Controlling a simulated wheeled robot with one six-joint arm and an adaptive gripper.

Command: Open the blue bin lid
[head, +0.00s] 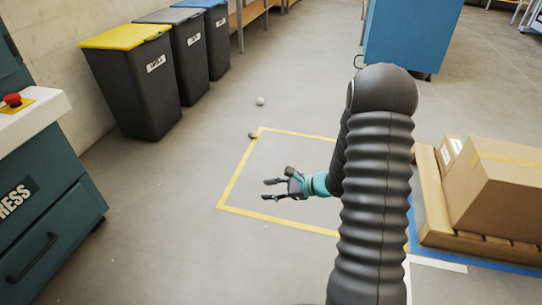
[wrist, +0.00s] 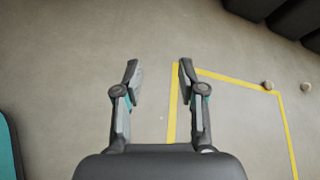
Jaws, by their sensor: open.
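The blue bin lid (head: 200,4) is at the top of the head view, partly cut off by the frame edge. It lies shut on a dark bin (head: 217,42), the farthest of three bins along the wall. My gripper (head: 266,189) is open and empty, above the floor over a yellow-taped square, well short of the bins. Its two fingers are spread apart in the wrist view (wrist: 158,68), with only floor between and beyond them. Dark bin shapes (wrist: 292,18) show at the wrist view's upper right corner; no blue lid shows there.
A yellow-lidded bin (head: 135,85) and a grey-lidded bin (head: 190,55) stand nearer. Two small round objects, one pale (head: 260,101), lie on the floor near the tape. A green press machine (head: 50,210) is at left, boxes on a pallet (head: 500,190) at right. Floor between is mostly clear.

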